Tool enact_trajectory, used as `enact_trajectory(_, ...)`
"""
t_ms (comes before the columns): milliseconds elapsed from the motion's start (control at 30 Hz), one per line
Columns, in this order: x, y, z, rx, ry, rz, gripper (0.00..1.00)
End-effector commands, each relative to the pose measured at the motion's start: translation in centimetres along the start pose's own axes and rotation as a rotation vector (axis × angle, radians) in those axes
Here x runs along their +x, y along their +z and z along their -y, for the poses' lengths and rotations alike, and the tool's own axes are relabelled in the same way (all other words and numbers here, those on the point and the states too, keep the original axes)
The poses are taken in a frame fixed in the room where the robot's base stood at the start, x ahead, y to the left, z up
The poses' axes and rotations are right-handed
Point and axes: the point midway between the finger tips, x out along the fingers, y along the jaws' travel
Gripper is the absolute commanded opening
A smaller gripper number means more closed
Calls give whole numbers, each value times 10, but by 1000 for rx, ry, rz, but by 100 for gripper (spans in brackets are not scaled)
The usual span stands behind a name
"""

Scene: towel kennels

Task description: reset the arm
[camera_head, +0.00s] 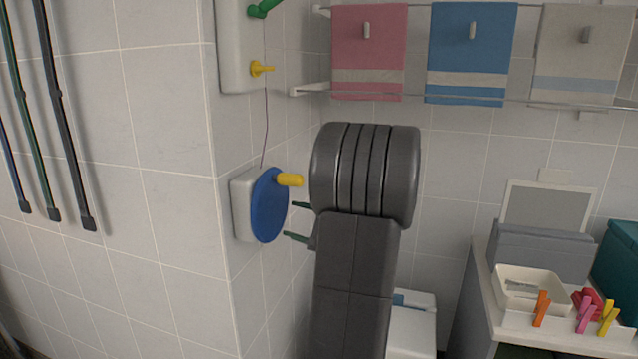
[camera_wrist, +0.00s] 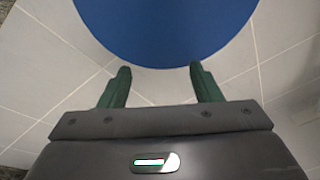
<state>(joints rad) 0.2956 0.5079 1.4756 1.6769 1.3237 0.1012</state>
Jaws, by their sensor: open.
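My gripper (camera_head: 299,221) shows beside my dark arm in the head view, with two green fingers pointing left. In the wrist view my gripper (camera_wrist: 160,85) has its fingers wide apart with nothing between them. A blue disc (camera_head: 268,205) with a yellow handle (camera_head: 290,180) is mounted on a white wall box (camera_head: 243,205), just left of the fingertips. The disc (camera_wrist: 165,25) also fills the top of the wrist view, beyond the fingertips. The fingers appear apart from it. My arm hides part of the wall behind it.
Pink (camera_head: 368,50), blue (camera_head: 472,50) and beige (camera_head: 582,52) towels hang at the upper right. A counter at the lower right holds a white tray (camera_head: 505,292) and colored clips (camera_head: 541,309). Poles (camera_head: 65,120) hang on the left wall. Another wall box (camera_head: 236,45) is above the disc.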

Motion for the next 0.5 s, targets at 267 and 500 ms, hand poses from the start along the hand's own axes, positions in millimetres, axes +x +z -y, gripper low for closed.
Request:
enact_trajectory(267, 5, 1, 40, -2, -1, 1, 58)
enact_trajectory(500, 6, 11, 66, -1, -1, 1, 58)
